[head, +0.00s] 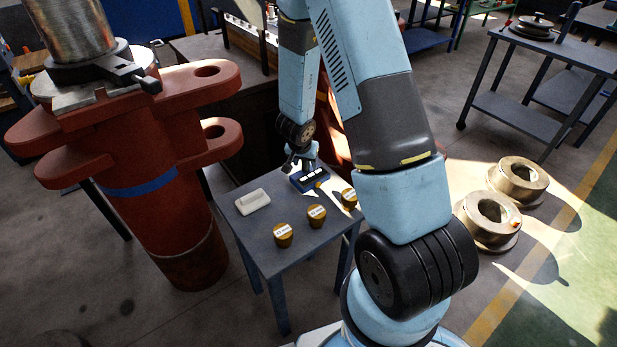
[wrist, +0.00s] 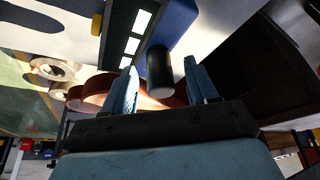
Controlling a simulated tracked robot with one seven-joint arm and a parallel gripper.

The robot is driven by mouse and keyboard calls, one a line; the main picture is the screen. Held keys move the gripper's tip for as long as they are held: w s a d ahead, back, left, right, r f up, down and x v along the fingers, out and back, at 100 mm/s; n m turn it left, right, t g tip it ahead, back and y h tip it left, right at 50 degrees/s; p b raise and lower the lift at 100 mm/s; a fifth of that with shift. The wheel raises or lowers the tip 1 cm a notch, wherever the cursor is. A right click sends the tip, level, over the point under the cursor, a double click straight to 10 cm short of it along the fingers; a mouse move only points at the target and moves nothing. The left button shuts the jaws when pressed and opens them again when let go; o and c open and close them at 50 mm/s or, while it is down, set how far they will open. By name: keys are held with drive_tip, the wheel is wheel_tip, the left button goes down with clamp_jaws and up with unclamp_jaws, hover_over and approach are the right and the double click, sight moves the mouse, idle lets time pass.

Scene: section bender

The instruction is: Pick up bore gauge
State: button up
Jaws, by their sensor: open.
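A dark blue case (head: 310,180) with pale rectangles on it lies at the far side of the small table (head: 260,240). It also shows in the wrist view (wrist: 172,28). A short black cylinder (wrist: 160,72) projects from the case's blue part, between my two blue fingers; it looks like part of the bore gauge, but I cannot tell for sure. My gripper (wrist: 161,64) is open, with a finger on either side of the cylinder and visible gaps. In the head view my gripper is low over the case and partly hides it.
Three brass cylinders with white labels (head: 283,236) (head: 316,216) (head: 349,198) stand along the near and right side of the table. A white block (head: 252,201) lies at the left. A large red machine (head: 150,150) stands close on the left.

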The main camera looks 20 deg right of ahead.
drive_tip(key=shift+f, duration=0.1)
drive_tip(key=shift+c, duration=0.3)
clamp_jaws()
idle(0.4)
